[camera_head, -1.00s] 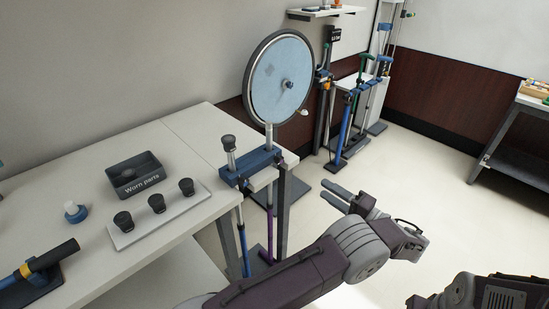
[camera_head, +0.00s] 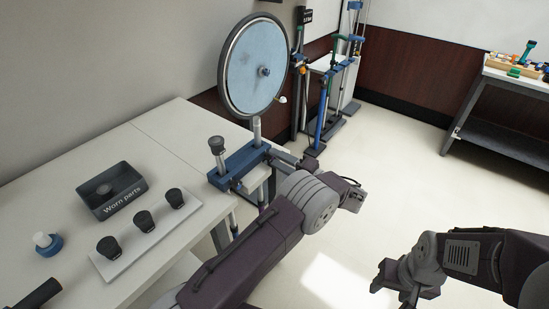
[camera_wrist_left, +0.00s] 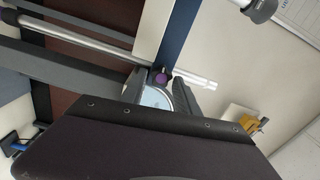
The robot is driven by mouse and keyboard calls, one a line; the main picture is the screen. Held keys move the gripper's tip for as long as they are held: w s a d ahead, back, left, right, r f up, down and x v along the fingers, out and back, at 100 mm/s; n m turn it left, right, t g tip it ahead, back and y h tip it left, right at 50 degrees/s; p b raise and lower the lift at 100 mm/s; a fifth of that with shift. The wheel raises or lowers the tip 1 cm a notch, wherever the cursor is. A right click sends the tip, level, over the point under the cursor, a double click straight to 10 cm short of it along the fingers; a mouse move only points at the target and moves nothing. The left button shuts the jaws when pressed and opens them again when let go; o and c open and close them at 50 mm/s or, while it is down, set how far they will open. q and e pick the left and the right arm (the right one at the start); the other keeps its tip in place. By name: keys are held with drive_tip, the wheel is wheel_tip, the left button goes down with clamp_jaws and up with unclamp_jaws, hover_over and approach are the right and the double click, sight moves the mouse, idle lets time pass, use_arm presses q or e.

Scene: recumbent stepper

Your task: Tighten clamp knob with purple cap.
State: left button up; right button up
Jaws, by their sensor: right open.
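The purple-capped clamp knob (camera_wrist_left: 161,77) shows small in the left wrist view, against a dark blue bar. It lies between the two grey fingers of my left gripper (camera_wrist_left: 160,90), which stand apart with gaps visible beside the cap. I cannot tell the remaining distance, and no contact shows. In the head view, my left gripper (camera_head: 284,158) reaches the far side of the blue clamp bracket (camera_head: 238,165) below the round disc (camera_head: 255,66); I cannot make out the purple cap there. My right gripper (camera_head: 393,288) is open and empty at lower right, over the floor.
The white table (camera_head: 170,135) carries a black "Worn parts" bin (camera_head: 112,190), a strip (camera_head: 150,237) with black knobs, and a blue-based white knob (camera_head: 47,243). A black-capped post (camera_head: 217,145) rises by the bracket.

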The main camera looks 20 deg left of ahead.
use_arm(q)
drive_tip(key=shift+w+a, duration=0.2)
drive_tip(key=shift+a, duration=0.35)
clamp_jaws()
drive_tip(key=m+p, duration=0.1)
drive_tip(key=m, duration=0.3)
drive_tip(key=shift+f+p, duration=0.1)
drive_tip(key=shift+p, duration=0.25)
unclamp_jaws()
